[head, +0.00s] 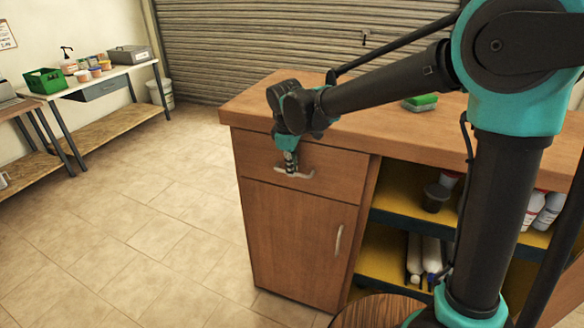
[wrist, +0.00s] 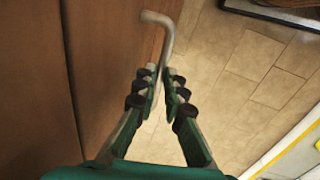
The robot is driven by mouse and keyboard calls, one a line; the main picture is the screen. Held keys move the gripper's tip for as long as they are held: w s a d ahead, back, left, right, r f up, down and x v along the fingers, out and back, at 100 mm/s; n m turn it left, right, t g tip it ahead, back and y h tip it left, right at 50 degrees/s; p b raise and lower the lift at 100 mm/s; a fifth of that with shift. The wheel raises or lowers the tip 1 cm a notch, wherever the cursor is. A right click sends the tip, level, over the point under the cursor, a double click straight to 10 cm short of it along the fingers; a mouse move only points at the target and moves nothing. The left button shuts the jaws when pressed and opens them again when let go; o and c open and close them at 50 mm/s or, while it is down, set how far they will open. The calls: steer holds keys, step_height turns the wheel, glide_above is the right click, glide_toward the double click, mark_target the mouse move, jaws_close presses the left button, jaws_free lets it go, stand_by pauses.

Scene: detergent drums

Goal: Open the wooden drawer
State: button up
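The wooden drawer (head: 335,172) is the top front panel of the brown cabinet, below the worktop. It looks flush with the cabinet front. Its metal bar handle (head: 303,175) runs across the front and also shows in the wrist view (wrist: 166,30). My gripper (head: 291,168) reaches down in front of the drawer. In the wrist view my gripper (wrist: 161,74) has a fingertip on either side of the handle bar, close against it, and looks shut on it. The fingers partly hide the bar's lower end.
Below the drawer is a cabinet door (head: 290,238) with its own upright handle (head: 339,239). Open yellow shelves (head: 400,205) with bottles and a dark tub are at right. A green sponge (head: 421,102) lies on the worktop. The tiled floor (head: 150,220) left of the cabinet is clear.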

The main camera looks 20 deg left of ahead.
jaws_close()
steer(key=s+a, duration=0.2)
steer(key=s, duration=2.4)
steer(key=shift+s, duration=0.2)
steer(key=shift+a, duration=0.1)
steer(key=shift+o, duration=1.9)
jaws_free()
step_height(320, 180, up, 12)
steer(key=s, duration=0.2)
steer(key=shift+s+f, duration=0.1)
